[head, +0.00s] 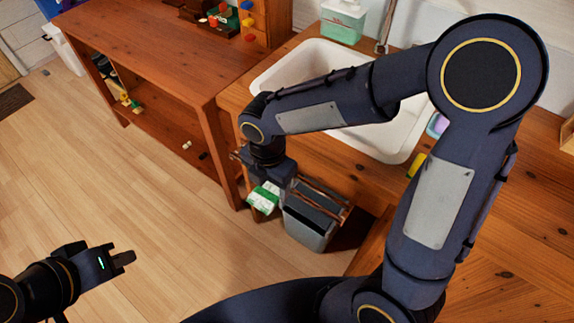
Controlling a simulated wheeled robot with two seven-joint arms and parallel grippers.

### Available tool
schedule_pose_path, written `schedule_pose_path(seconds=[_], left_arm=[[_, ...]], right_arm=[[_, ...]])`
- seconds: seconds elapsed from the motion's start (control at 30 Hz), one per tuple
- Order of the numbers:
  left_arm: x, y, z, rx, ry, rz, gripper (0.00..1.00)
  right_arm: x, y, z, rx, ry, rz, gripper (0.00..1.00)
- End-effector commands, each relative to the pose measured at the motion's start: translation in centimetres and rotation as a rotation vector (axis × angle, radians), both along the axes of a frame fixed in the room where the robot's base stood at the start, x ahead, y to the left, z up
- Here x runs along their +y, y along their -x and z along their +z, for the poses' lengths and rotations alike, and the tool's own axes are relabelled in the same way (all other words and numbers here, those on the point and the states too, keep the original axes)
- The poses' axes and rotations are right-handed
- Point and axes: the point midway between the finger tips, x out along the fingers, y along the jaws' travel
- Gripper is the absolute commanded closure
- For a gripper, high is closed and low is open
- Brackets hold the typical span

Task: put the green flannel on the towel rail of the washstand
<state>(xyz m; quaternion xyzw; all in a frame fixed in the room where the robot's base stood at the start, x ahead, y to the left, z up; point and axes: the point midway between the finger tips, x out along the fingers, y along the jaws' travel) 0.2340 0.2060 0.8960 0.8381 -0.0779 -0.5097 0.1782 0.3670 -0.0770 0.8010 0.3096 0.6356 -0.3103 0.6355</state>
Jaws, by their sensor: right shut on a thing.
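The green flannel (264,198), green with white, hangs at the front of the washstand (232,97), just below my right gripper (270,180). My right gripper is shut on it; its fingertips are mostly hidden by the wrist. A brown wooden rail (326,189) runs along the washstand front, right of the flannel, partly hidden by my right arm. I cannot tell whether the flannel touches the rail. My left gripper (122,258) is low at the left, over the floor, apart from everything; its finger gap does not show clearly.
A grey box-like thing (308,224) is close right of the flannel, below the rail. A white basin (290,65) is set in the washstand top. A wooden desk (150,45) adjoins at the left. The floor (130,190) at left is mostly clear.

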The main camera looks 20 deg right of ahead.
Motion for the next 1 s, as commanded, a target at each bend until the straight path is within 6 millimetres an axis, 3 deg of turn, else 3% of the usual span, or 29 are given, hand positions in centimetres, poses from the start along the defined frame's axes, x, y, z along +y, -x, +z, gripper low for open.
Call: schedule_pose_path(seconds=[0.5,0.6,1.0], left_arm=[[0.0,0.0,0.3,0.000,0.000,0.000,1.00],[0.0,0.0,0.1,0.000,0.000,0.000,1.00],[0.0,0.0,-0.2,0.000,0.000,0.000,1.00]], right_arm=[[-5.2,-4.1,-0.4,0.003,0.000,-0.002,0.63],[-5.1,-3.9,-1.4,0.001,0.000,0.001,0.63],[-5.1,-3.9,-2.0,0.000,0.000,-0.001,0.63]])
